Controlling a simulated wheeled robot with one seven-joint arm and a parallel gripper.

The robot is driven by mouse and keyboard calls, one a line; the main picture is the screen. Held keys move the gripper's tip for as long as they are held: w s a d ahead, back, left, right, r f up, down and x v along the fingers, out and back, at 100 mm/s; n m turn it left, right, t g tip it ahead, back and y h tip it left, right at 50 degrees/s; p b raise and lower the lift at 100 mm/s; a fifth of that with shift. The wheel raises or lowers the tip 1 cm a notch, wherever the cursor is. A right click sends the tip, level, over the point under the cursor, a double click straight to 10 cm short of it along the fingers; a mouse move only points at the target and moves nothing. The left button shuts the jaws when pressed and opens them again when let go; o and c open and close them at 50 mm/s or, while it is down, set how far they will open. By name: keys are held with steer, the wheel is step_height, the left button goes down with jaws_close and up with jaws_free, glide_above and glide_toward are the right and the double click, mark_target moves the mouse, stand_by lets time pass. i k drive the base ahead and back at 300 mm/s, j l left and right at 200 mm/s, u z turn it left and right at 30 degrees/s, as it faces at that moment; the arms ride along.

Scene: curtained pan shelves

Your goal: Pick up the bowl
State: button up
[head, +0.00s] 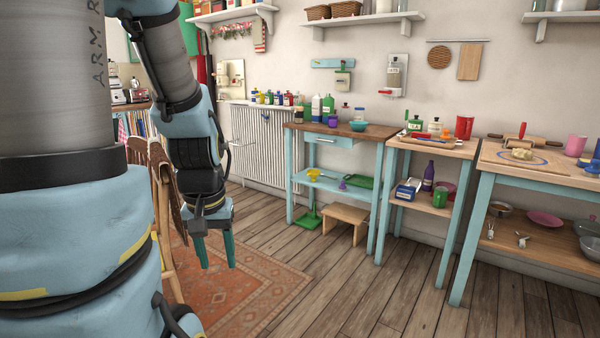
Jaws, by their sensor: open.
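My gripper (217,262) hangs at the left in the head view, pointing down, with its two teal fingers apart and nothing between them. Several bowls show, and I cannot tell which one is meant. A small teal bowl (358,126) stands on the wooden top of the blue table. Another metal bowl (590,228) is on that shelf at the right picture edge. All are well away from my gripper, to its right.
A blue table (355,129) holds several bottles and a purple cup (333,121). A wooden step stool (345,217) stands partly beneath it. A pink plate (545,218) lies on the right lower shelf. A chair (165,190) is beside my arm. The wooden floor in front is clear.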

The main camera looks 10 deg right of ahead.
mark_target(356, 125)
steer(key=i+l, duration=0.75)
steer(key=i, duration=0.15)
steer(key=i+l, duration=0.75)
steer(key=i, duration=0.15)
steer(key=i+l, duration=0.7)
steer(key=i, duration=0.2)
steer(key=i+l, duration=0.75)
steer(key=i, duration=0.15)
